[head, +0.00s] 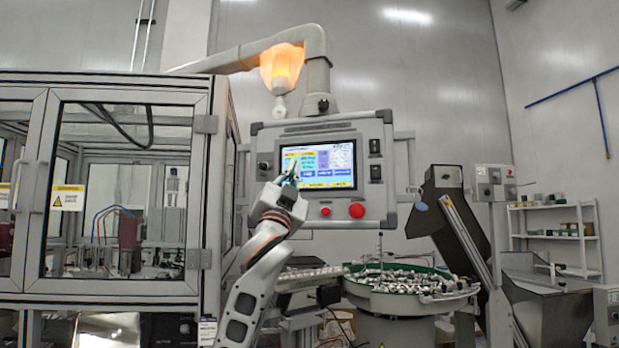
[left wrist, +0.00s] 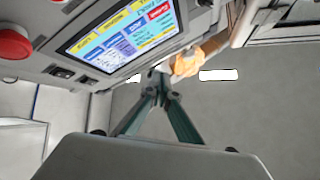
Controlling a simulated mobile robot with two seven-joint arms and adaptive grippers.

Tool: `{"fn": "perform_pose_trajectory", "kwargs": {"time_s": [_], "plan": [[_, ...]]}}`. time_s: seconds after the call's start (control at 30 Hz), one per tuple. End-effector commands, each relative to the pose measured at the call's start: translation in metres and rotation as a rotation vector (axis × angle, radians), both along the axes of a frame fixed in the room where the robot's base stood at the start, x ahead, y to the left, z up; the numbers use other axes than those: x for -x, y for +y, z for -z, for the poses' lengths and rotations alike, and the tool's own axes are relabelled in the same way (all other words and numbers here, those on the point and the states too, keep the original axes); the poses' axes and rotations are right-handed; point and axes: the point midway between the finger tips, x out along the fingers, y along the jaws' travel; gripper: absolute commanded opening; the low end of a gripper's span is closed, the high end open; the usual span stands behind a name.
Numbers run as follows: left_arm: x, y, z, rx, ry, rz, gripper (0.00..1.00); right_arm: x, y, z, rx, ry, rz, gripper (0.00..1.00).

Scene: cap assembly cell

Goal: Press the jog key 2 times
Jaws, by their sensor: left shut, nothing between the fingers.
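The control panel (head: 256,140) hangs on a grey arm, with a lit touch screen (head: 341,162) showing blue, yellow and white tiles. The screen also shows in the left wrist view (left wrist: 130,35), turned on its side. The lettering is too small to tell which key is the jog key. My left gripper (head: 292,166) is in front of the left part of the screen and hides some tiles there. In the left wrist view my left gripper (left wrist: 161,75) is shut, its fingertips together and empty, near the panel's edge. Touch cannot be told. My right gripper is not in view.
Two red buttons, a small one (head: 325,211) and a large one (head: 357,210), sit below the screen. Black switches (head: 375,147) are at its right. A glazed machine cabinet (head: 210,190) stands left, a green-rimmed bowl of parts (head: 358,287) below. An orange lamp (head: 283,68) glows above.

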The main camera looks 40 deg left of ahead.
Motion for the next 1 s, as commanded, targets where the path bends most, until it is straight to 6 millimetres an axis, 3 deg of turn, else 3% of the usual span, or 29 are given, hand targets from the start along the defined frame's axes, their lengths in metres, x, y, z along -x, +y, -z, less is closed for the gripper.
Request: {"fn": "perform_pose_trajectory", "kwargs": {"time_s": [0.47, 0.83, 0.97, 1.0], "plan": [[-0.003, 0.003, 0.000, 0.001, -0.001, -0.002, 0.00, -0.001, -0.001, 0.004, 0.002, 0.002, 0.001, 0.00], [-0.045, 0.021, 0.005, 0.001, 0.005, -0.004, 0.00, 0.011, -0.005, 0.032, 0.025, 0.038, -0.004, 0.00], [-0.060, 0.027, 0.005, 0.001, 0.004, -0.002, 0.00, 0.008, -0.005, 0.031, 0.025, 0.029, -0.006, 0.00], [-0.062, 0.029, 0.001, 0.002, 0.001, -0.001, 0.00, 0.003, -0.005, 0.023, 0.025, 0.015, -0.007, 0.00]]}}
